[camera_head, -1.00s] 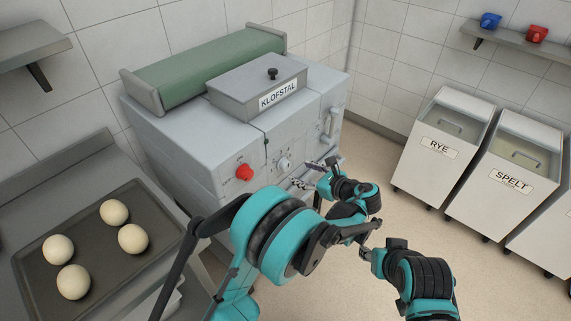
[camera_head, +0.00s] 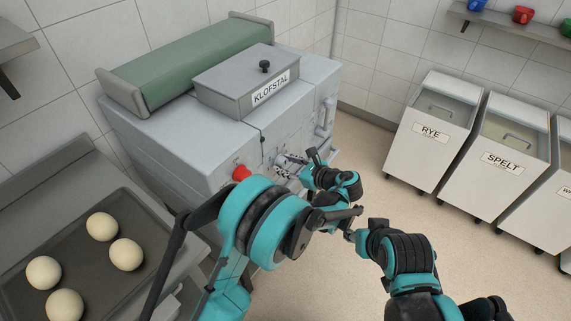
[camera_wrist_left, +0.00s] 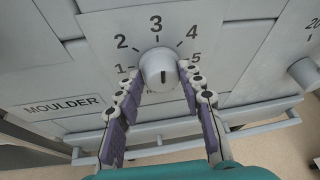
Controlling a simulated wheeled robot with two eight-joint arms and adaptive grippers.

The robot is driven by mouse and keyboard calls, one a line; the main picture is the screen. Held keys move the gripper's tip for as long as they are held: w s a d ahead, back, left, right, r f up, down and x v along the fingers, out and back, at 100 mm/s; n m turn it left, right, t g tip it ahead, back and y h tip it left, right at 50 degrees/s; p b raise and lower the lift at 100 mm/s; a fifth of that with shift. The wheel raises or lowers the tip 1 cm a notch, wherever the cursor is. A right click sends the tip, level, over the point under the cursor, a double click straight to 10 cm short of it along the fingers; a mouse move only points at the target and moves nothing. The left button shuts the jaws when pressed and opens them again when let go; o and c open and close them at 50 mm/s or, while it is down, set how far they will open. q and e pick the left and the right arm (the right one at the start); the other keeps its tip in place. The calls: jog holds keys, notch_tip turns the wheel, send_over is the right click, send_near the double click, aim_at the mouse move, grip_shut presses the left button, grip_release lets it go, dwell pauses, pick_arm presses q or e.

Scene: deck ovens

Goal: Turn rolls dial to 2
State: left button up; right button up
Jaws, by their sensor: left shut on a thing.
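The rolls dial (camera_wrist_left: 158,68) is a pale round knob on the grey machine front, ringed by the numbers 1 to 5 in the left wrist view. A short dark mark shows on its lower face; which number it indicates is unclear. My left gripper (camera_wrist_left: 160,92) is shut on it, one finger on each lower side. In the head view my left gripper (camera_head: 287,165) is at the machine front and largely covers the dial. My right gripper (camera_head: 356,237) shows only partly, away from the machine, and its fingers are not clear.
A red knob (camera_head: 241,173) is left of the dial in the head view. Another pale knob (camera_wrist_left: 305,73) is to the right in the wrist view. A bar handle (camera_wrist_left: 180,147) runs below. A dough tray (camera_head: 150,233) is at left; flour bins (camera_head: 432,130) stand at right.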

pick_arm(q)
jog(key=shift+t, duration=0.3)
jog(key=shift+c, duration=0.2)
jog(key=n+t+b, duration=0.1)
jog(key=n+b, duration=0.1)
jog(key=n, duration=0.1)
jog(key=shift+f+t+h, duration=0.1)
jog(key=shift+t+h, duration=0.3)
jog(key=shift+a+n+t+b, duration=0.1)
jog(key=shift+n+t+b, duration=0.25)
jog(key=shift+n, duration=0.45)
jog(key=shift+n+t, duration=0.45)
jog(key=shift+n, duration=0.35)
